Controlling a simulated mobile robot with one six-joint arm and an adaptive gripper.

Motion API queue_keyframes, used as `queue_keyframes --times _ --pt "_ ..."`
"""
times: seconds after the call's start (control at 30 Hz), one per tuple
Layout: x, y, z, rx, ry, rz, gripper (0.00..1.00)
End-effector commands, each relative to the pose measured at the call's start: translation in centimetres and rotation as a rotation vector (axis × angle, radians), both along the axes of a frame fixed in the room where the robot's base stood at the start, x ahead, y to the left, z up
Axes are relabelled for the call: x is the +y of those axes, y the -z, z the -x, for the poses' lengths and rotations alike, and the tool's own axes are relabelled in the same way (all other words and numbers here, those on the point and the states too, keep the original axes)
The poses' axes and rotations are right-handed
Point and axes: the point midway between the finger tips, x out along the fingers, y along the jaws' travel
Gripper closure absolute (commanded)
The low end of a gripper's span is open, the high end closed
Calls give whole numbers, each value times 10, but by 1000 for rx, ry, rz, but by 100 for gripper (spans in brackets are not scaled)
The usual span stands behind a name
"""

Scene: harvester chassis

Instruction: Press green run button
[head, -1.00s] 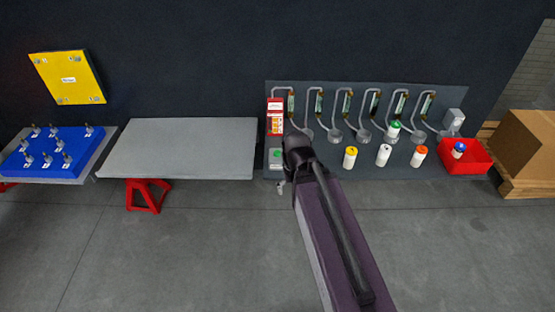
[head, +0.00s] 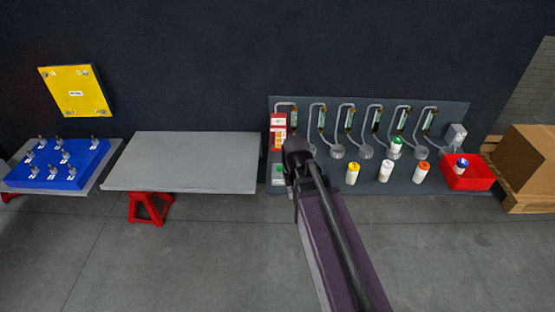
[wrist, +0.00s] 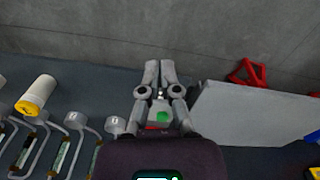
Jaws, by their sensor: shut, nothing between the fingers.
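The fingertips are together and empty, and point past the button toward the floor side. In the head view my gripper (head: 291,190) is small and dark, just right of and below the button. Contact with the button cannot be told.
Several grey cups and tubes line the panel, with white bottles (head: 353,173) in front. A grey table (head: 185,162) on a red stand (head: 150,208) lies to the left. A red bin (head: 467,176) is at right.

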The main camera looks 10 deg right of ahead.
Motion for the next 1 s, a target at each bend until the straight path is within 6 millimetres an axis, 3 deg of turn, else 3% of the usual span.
queue_keyframes --times 0.03,0.6,0.8,1.0 --pt "1 -8 -19 0 -11 0 100" --pt "11 -61 -190 3 -164 0 100" --pt "14 -72 -231 4 -205 0 100" --pt "16 -76 -247 5 -224 0 100"
